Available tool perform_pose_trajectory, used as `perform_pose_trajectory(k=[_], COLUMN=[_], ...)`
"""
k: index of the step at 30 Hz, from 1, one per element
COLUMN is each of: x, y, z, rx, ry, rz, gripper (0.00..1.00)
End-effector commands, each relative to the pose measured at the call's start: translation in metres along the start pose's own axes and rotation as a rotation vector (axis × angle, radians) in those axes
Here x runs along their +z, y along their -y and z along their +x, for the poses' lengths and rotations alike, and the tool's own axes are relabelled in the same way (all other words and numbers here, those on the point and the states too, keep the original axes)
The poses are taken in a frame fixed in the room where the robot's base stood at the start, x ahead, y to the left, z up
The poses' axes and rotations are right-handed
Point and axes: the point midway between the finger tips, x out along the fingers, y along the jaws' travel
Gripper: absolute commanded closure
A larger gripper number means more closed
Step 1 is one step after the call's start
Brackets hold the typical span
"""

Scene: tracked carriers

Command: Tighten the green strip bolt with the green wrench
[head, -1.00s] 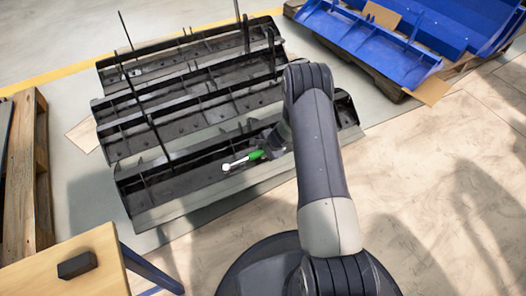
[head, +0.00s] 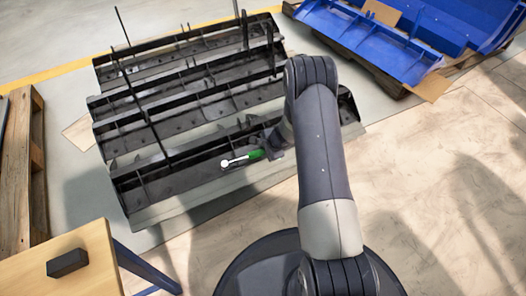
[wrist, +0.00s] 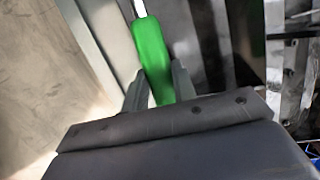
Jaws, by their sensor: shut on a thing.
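The green wrench has a green handle (head: 256,154) and a pale shaft ending in a white head (head: 226,163). It lies over the nearest dark carrier (head: 160,187) in the head view. My gripper (wrist: 158,88) is shut on the green handle, one finger on each side, as the wrist view shows. The handle (wrist: 152,58) points away from the jaws there, and its shaft runs out of the top of the picture. I cannot make out the green strip bolt in either view. I cannot tell whether the wrench head touches the carrier.
More dark carriers (head: 185,70) with thin upright posts stand behind the nearest one. A wooden table (head: 88,278) with a black block (head: 67,263) is at lower left. A wooden pallet (head: 22,170) is at left. Blue parts (head: 375,50) lie upper right. Floor at right is clear.

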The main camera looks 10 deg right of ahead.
Motion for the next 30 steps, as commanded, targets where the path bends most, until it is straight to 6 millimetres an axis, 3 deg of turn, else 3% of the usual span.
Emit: perform_pose_trajectory(k=[30], x=[0.001], y=[-0.016], z=[-0.002], rx=[-0.02], ry=[-0.015], rz=[0.103], gripper=[1.0])
